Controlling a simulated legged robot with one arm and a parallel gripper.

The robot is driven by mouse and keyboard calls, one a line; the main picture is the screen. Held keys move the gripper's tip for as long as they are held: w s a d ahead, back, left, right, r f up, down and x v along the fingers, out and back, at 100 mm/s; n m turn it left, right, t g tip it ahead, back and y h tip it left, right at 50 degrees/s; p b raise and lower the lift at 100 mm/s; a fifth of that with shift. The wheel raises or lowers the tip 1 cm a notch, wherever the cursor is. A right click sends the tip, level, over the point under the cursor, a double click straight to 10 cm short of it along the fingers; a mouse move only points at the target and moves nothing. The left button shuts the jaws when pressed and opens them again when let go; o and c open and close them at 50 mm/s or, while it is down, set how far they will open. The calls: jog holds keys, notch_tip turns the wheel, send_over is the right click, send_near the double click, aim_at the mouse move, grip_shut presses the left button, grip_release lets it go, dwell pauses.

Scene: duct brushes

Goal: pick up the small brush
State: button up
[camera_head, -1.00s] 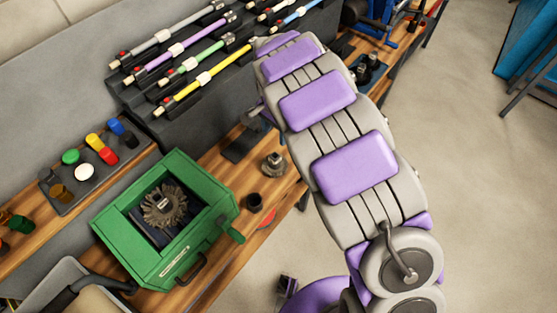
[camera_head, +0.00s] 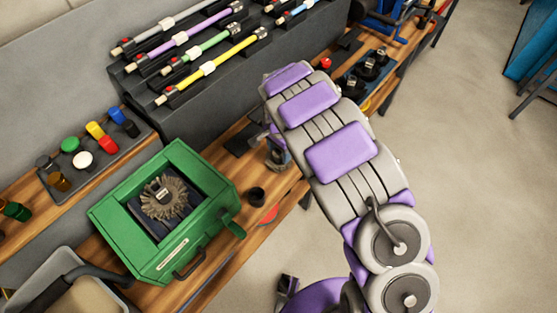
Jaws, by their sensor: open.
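A small round metallic-brown piece with a stub (camera_head: 278,158) sits on the wooden bench, right of the green box. It looks like the small brush, but my arm partly covers it and I cannot be sure. My gripper (camera_head: 271,137) shows only in part at the arm's far end, just above and beside this piece. It is open; its fingertips are mostly hidden behind the arm, so I cannot tell whether they touch the piece. A larger round bristle brush (camera_head: 164,198) lies inside the green box (camera_head: 120,222).
A black cup (camera_head: 256,196) stands near the bench's front edge. Coloured rods lie on a dark rack (camera_head: 170,110) behind. A tray of coloured caps (camera_head: 60,190) is at left. Several dark round pieces (camera_head: 375,62) sit farther right. Open floor (camera_head: 460,180) lies at right.

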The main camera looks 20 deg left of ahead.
notch_tip(320, 180, down, 3)
jog(key=shift+r, duration=0.1)
grip_shut()
dwell(0.6)
